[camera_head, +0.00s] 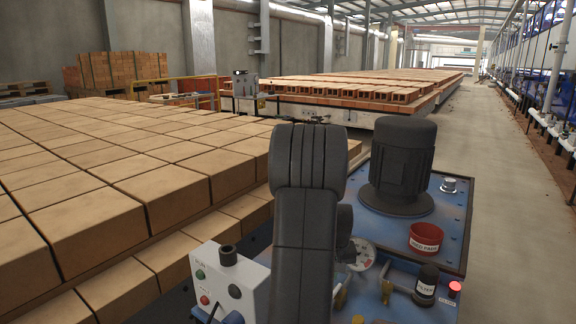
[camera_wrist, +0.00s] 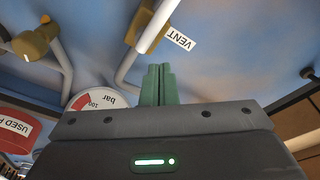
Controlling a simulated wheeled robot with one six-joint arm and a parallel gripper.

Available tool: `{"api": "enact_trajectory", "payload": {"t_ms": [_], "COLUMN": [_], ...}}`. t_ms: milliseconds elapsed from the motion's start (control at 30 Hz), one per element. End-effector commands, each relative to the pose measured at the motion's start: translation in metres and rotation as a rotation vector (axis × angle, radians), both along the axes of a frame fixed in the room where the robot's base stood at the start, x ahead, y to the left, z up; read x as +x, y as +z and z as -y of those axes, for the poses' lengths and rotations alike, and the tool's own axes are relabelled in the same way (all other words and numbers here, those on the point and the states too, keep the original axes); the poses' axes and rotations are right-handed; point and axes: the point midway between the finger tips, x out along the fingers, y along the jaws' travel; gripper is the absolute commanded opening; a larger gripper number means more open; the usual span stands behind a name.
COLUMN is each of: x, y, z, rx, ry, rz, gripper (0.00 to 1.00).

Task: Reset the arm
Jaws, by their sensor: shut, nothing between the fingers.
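My gripper (camera_wrist: 159,72) shows in the wrist view with its two green fingers shut together, nothing between them. The fingers point at a blue panel (camera_wrist: 225,75) with pipes. A white pipe tagged VENT (camera_wrist: 178,38) passes just beyond the fingertips. In the head view my dark arm (camera_head: 305,215) stands upright in the middle, in front of the blue machine top (camera_head: 453,225). The gripper itself is hidden from the head view.
A black motor (camera_head: 400,160), a red cup (camera_head: 425,238), a gauge (camera_head: 362,255) and a filter (camera_head: 427,283) stand on the machine. A control box (camera_head: 228,280) is left of my arm. Stacked bricks (camera_head: 95,190) fill the left. The aisle floor (camera_head: 515,180) at right is clear.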

Motion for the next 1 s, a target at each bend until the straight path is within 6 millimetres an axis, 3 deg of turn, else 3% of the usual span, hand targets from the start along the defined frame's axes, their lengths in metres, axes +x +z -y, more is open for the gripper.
{"api": "enact_trajectory", "payload": {"t_ms": [1000], "x": [0.043], "y": [-0.021], "z": [0.002], "rx": [-0.006], "ry": [-0.583], "rz": [0.109], "gripper": [0.00]}}
